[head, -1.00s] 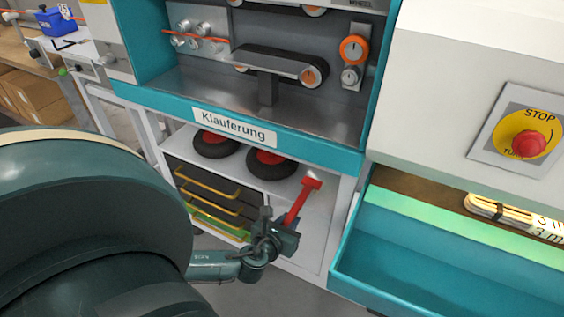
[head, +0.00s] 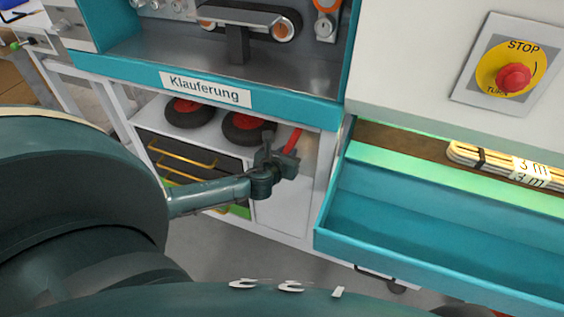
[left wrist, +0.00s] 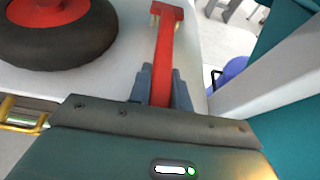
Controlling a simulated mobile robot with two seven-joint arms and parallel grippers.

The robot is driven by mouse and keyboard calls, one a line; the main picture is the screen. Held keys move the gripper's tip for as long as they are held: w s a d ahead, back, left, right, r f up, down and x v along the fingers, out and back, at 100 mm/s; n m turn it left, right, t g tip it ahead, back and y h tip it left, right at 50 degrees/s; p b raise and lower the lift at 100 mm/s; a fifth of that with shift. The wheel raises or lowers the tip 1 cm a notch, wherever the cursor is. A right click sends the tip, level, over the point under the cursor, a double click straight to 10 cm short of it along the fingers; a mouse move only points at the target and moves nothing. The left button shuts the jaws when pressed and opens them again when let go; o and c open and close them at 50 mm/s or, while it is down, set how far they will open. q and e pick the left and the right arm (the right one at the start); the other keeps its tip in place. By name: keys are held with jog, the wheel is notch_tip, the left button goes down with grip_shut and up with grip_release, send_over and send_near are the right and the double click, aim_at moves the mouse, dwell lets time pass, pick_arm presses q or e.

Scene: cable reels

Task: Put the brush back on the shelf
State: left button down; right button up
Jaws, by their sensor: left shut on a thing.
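The red brush (head: 293,140) shows in the head view as a short red piece of handle, the rest hidden behind my left gripper (head: 280,158). In the left wrist view the brush (left wrist: 164,52) points away from me, with its red head and pale bristles at the far end. My left gripper (left wrist: 161,84) is shut on its handle. The white shelf (left wrist: 120,75) lies under the labelled machine, and the brush is seen over its right part. I cannot tell whether the brush touches it. My right gripper is not in view.
Two black wheels with red hubs (head: 188,112) lie on the shelf's left and middle. Drawers with yellow handles (head: 185,153) are below. A white post (left wrist: 240,85) bounds the shelf on the right. An open teal drawer (head: 420,225) juts out at right.

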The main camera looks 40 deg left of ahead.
aim_at(292, 144)
pick_arm(q)
jog(key=w, duration=0.1)
jog(key=w+b, duration=0.1)
jog(key=w, duration=0.1)
jog(key=shift+w+a+f, duration=0.1)
jog(key=shift+a, duration=0.25)
jog(key=shift+w+b, duration=0.35)
jog(key=shift+b, duration=0.05)
jog(key=shift+a+f+b, duration=0.1)
jog(key=shift+f+b, duration=0.2)
jog(key=shift+f, duration=0.35)
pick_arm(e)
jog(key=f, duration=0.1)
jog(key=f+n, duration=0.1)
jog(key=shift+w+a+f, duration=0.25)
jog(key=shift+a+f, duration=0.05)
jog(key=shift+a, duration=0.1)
pick_arm(q)
jog(key=c, duration=1.2)
grip_release()
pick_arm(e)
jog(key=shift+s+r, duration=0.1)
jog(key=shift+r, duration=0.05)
pick_arm(q)
jog(key=shift+s, duration=0.1)
